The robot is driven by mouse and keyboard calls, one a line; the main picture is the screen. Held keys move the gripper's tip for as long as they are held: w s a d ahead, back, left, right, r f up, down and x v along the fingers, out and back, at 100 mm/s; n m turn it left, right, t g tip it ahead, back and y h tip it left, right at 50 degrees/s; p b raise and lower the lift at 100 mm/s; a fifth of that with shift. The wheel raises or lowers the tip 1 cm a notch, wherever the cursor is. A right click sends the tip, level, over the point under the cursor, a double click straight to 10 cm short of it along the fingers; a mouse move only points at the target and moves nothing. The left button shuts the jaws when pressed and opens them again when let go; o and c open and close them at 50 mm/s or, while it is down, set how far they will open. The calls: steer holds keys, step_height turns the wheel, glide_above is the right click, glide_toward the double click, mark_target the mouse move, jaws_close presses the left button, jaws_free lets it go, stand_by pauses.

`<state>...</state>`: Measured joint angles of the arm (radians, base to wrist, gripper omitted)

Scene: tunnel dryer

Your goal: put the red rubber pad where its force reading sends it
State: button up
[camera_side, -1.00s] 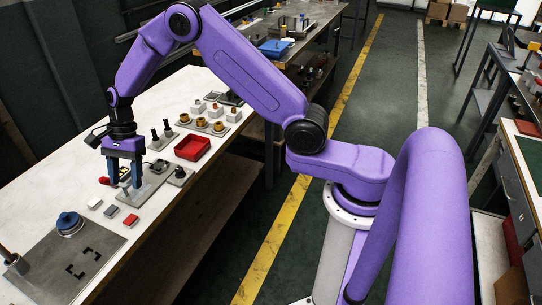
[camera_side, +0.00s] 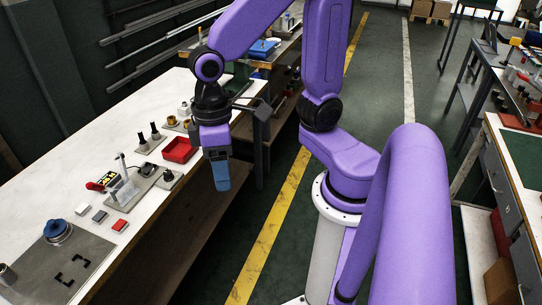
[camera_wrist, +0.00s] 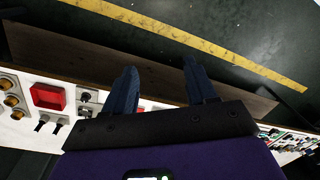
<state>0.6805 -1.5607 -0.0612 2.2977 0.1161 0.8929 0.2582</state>
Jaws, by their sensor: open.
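The red rubber pad (camera_side: 120,225) lies flat on the white bench near its front edge, beside a dark grey pad (camera_side: 100,216) and a white pad (camera_side: 82,209). A force gauge stand (camera_side: 122,190) with a lit yellow display (camera_side: 107,181) and a red-ended part is just behind the pads. My gripper (camera_side: 221,187) points down, to the right of the bench's front edge and well away from the pad. In the wrist view its two blue fingers (camera_wrist: 160,82) are spread with nothing between them.
A red tray (camera_side: 181,150) sits on the bench left of my gripper; it also shows in the wrist view (camera_wrist: 47,96). Small dark-topped fixtures (camera_side: 148,138) stand behind it.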

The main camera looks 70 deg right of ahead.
steer(key=s+d+n, duration=0.6)
steer(key=s, duration=0.2)
steer(key=shift+t, duration=0.4)
steer(key=shift+r, duration=0.1)
stand_by(0.6)
